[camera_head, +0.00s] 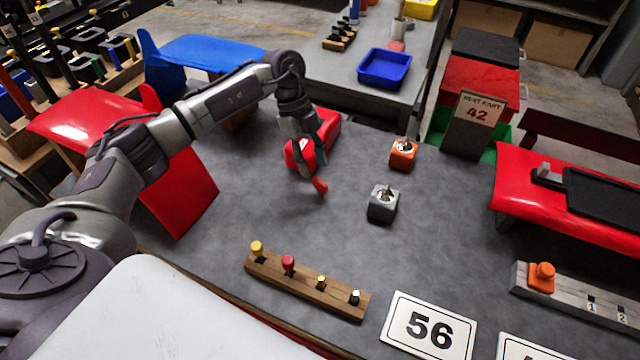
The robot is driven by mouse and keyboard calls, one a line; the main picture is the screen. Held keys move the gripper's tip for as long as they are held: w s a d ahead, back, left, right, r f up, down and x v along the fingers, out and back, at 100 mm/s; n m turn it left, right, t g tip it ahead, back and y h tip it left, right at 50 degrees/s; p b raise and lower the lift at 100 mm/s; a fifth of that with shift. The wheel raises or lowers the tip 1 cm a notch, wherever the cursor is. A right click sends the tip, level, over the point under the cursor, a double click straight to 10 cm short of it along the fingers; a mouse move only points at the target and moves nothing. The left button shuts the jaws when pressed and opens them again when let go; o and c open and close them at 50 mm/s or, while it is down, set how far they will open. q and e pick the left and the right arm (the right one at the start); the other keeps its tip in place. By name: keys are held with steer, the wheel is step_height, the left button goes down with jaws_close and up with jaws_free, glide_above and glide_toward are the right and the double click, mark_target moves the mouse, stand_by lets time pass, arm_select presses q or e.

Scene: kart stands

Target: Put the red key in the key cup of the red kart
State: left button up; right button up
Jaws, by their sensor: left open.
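My left gripper (309,165) is open, pointing down above the middle of the grey table. A small red piece (320,187) shows just below its fingertips; I cannot tell whether it is the red key or touches a finger. A larger red object (326,130) is behind the gripper and partly hidden by it; I cannot tell whether it is the key cup. A red-topped peg (288,263) stands in a wooden rack (328,297) nearer the front, among yellow and pale ones. Red kart-like panels (185,190) lie under my left arm. My right gripper is out of view.
An orange block (403,153) and a grey block (382,205) stand right of the gripper. A red body (590,205) and a grey strip (568,292) are at the right. A card reading 56 (428,328) lies in front. The table between rack and blocks is clear.

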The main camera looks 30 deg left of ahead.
mark_target(320, 180)
arm_select(q)
steer(key=x, duration=0.4)
steer(key=shift+d+f+p, duration=0.2)
steer(key=shift+d+p, duration=0.05)
steer(key=shift+p, duration=0.15)
steer(key=shift+c, duration=0.2)
jaws_close()
